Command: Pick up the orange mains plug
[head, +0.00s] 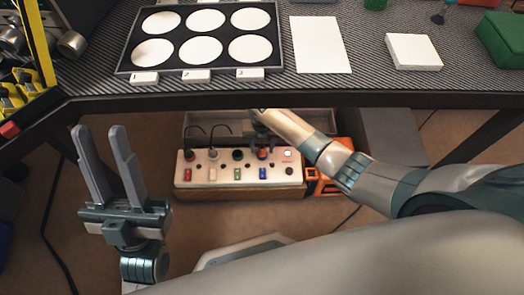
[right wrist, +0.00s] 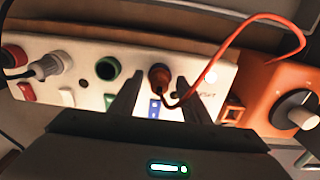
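The orange mains plug (right wrist: 160,75) stands in a socket of the white power strip (right wrist: 85,55), with its orange-red cord (right wrist: 225,60) looping up to the right. It also shows small in the head view (head: 263,153). My right gripper (right wrist: 158,84) is open, with one finger on each side of the plug; I cannot tell whether either finger touches it. In the head view this gripper (head: 263,137) is dark and partly hidden by its own arm. My left gripper (head: 98,130) is open and empty, left of the strip (head: 225,172).
An orange box with a knob (right wrist: 290,105) adjoins the strip's right end. The workbench edge (head: 300,100) overhangs behind.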

